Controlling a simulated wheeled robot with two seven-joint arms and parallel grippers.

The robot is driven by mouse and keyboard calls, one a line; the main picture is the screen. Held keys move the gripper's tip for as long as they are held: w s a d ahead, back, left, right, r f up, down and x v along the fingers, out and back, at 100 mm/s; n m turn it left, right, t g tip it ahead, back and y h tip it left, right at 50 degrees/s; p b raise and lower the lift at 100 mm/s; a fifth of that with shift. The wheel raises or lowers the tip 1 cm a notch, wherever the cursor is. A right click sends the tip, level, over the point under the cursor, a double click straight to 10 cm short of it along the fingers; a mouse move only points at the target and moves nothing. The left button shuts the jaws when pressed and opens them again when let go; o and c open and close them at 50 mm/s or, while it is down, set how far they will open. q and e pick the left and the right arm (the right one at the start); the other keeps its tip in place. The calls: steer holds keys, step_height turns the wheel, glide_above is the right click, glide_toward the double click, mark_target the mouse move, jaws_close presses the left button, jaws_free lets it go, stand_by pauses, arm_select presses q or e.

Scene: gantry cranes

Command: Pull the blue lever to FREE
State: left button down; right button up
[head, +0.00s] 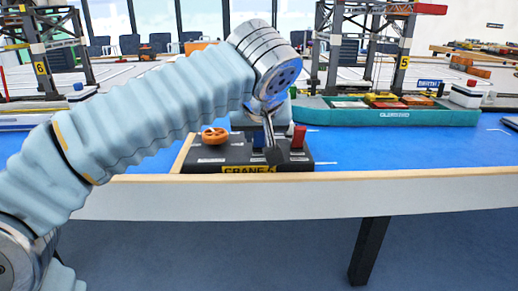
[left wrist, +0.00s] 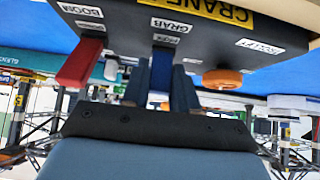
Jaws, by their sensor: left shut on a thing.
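The black crane console (head: 215,165) stands on the blue table and carries a yellow CRANE label. Its blue lever (left wrist: 161,70) shows in the left wrist view between my fingers, beside a GRAB label (left wrist: 172,27). In the head view the blue lever (head: 258,139) is partly hidden by my left gripper (head: 271,150), which reaches down from above. In the left wrist view my left gripper (left wrist: 161,84) is shut on the blue lever. The small marking beside GRAB is too blurred to read surely. My right gripper is not in view.
A red lever (head: 298,137) stands just right of the blue one, by a BOOM label (left wrist: 89,13). An orange knob (head: 215,135) is at the console's left. A green model ship (head: 390,115) and a gantry crane (head: 330,45) stand behind. The table right of the console is clear.

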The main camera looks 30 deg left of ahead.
arm_select(q)
steer(key=t+b, duration=0.1)
steer(key=y+b, duration=0.1)
steer(key=shift+s+d+f+t+b, duration=0.15)
steer(key=shift+s+f+t+b, duration=0.15)
steer(key=shift+f+t+b, duration=0.1)
steer(key=shift+s+d+r+t+y+b, duration=0.15)
steer(key=shift+t+y+b, duration=0.15)
steer(key=shift+b, duration=0.4)
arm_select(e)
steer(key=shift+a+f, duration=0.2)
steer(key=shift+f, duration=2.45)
arm_select(q)
steer(key=c, duration=1)
jaws_free()
steer(key=shift+o, duration=0.2)
steer(key=p+v, duration=0.3)
steer(key=v, duration=1)
steer(key=shift+s+r, duration=0.2)
steer(key=shift+s, duration=0.1)
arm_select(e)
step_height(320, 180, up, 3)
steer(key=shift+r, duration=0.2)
